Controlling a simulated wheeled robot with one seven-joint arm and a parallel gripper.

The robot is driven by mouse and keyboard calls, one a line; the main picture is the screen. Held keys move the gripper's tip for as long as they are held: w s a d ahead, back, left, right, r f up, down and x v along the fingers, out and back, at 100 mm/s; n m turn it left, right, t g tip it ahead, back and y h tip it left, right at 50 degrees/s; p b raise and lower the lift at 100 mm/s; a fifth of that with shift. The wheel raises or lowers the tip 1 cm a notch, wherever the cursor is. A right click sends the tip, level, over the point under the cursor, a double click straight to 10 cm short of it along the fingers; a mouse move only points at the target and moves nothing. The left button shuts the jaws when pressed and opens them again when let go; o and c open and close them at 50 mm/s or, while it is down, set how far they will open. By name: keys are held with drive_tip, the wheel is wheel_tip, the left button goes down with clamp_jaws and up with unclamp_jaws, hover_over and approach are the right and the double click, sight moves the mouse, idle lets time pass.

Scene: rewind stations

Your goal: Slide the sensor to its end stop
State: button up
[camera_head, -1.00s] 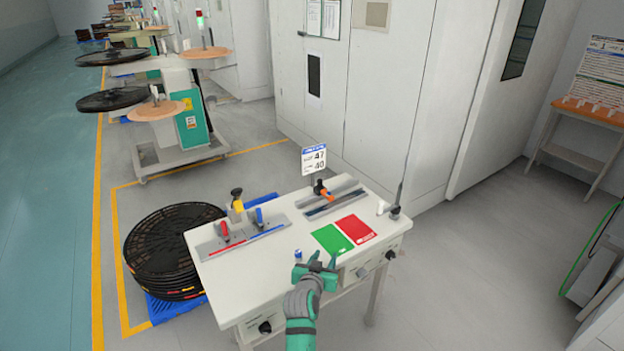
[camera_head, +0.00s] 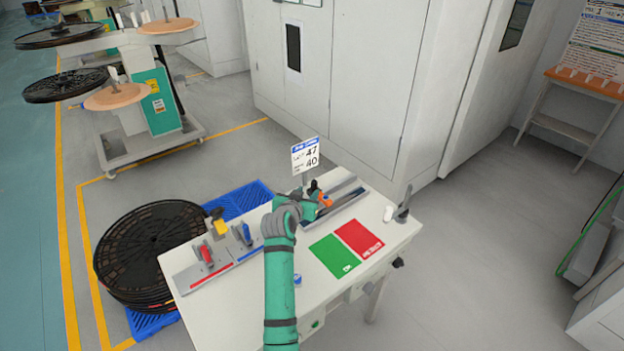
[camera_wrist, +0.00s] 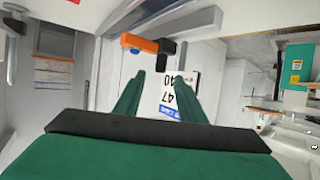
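The sensor appears to be the small orange and black piece (camera_head: 325,199) on the grey double rail (camera_head: 348,193) at the table's back right. In the wrist view the orange block with a black knob (camera_wrist: 140,43) sits against the grey rail (camera_wrist: 150,20), just beyond my fingertips. My gripper (camera_wrist: 159,80) is open, with nothing between its fingers. In the head view my gripper (camera_head: 308,200) is beside the sensor on its left, partly hidden by my own wrist. I cannot tell whether it touches the sensor.
A sign reading 47 and 40 (camera_head: 305,155) stands behind the rail. A second rail with red and blue clamps (camera_head: 222,254) is at the left. Green (camera_head: 334,256) and red (camera_head: 359,238) mats lie at the right.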

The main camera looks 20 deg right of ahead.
sight(313, 185)
drive_tip(key=x, duration=0.9)
drive_tip(key=shift+w+d+f, duration=0.1)
drive_tip(key=shift+w, duration=0.2)
drive_tip(key=shift+w+d+f, duration=0.15)
drive_tip(key=shift+d, duration=0.25)
drive_tip(key=shift+w+a, duration=0.1)
drive_tip(key=shift+a, duration=0.1)
